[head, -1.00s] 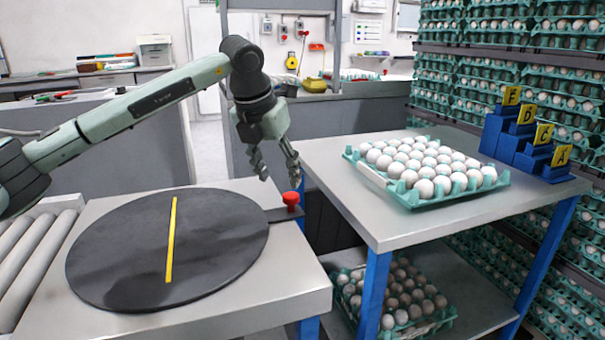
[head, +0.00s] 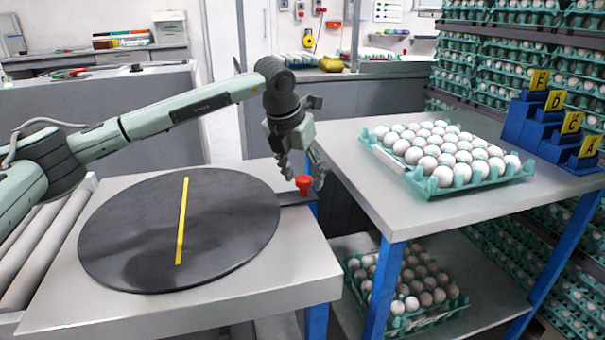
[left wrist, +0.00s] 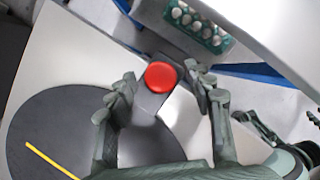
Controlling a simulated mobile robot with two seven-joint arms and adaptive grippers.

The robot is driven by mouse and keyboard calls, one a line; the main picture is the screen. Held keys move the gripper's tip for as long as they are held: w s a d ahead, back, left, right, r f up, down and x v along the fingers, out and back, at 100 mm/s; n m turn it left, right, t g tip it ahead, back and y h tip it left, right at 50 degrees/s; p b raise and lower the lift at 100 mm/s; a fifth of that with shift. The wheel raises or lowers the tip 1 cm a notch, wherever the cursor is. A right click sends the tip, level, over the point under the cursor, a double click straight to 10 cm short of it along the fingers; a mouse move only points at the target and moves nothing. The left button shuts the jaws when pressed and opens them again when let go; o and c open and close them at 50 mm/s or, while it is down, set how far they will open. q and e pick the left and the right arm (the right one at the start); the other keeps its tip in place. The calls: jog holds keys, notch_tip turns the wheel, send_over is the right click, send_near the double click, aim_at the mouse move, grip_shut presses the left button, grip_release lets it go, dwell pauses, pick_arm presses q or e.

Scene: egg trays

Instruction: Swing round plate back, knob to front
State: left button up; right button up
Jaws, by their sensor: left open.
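The round dark plate (head: 140,245) lies flat on a light grey table, with a yellow stripe (head: 183,220) across it. A red knob (head: 304,183) stands on a dark arm sticking out from the plate's right side. My left gripper (head: 303,180) is open and pointing down at the knob. In the left wrist view, the red knob (left wrist: 160,76) shows between the two spread fingers (left wrist: 158,92), a little toward their tips. I cannot tell whether a finger touches it. My right gripper does not show clearly in the head view.
A second table (head: 350,160) to the right holds a green tray of white eggs (head: 432,184) and a blue stepped stand (head: 520,130) with yellow letter cards. Another egg tray sits on its lower shelf. Rollers (head: 45,250) lie left of the plate.

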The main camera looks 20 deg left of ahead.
pick_arm(q)
grip_shut()
jog(key=shift+d, duration=0.1)
dwell(0.3)
